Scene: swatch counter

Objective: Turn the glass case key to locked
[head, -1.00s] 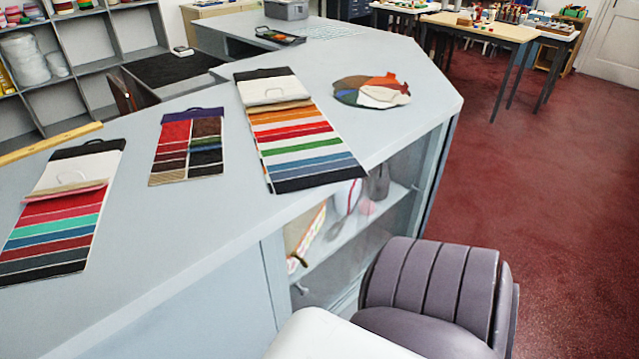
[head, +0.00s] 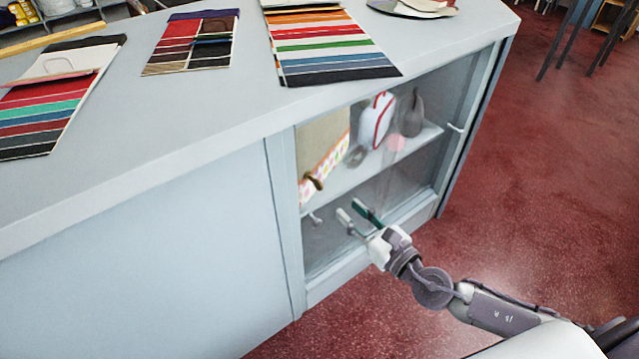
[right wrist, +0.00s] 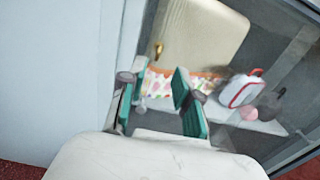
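The glass case (head: 290,190) is set into the front of the grey counter. A small brass-coloured piece (head: 313,183), apparently the key, shows at the left side of its glass front; its turn position is too small to tell. It also shows in the right wrist view (right wrist: 158,48), beyond the fingertips. My right gripper (head: 349,208) is open and empty in front of the glass, below and right of the brass piece and apart from it. Its two green-padded fingers (right wrist: 155,78) stand apart in the right wrist view. My left gripper is out of view.
A pale handle (head: 315,218) sits below the brass piece, another (head: 457,127) at the right of the glass. Behind the glass are a white-and-red bag (head: 376,120) and a dark vase (head: 411,115). Swatch cards (head: 325,45) lie on the counter. Red floor (head: 540,180) is free at right.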

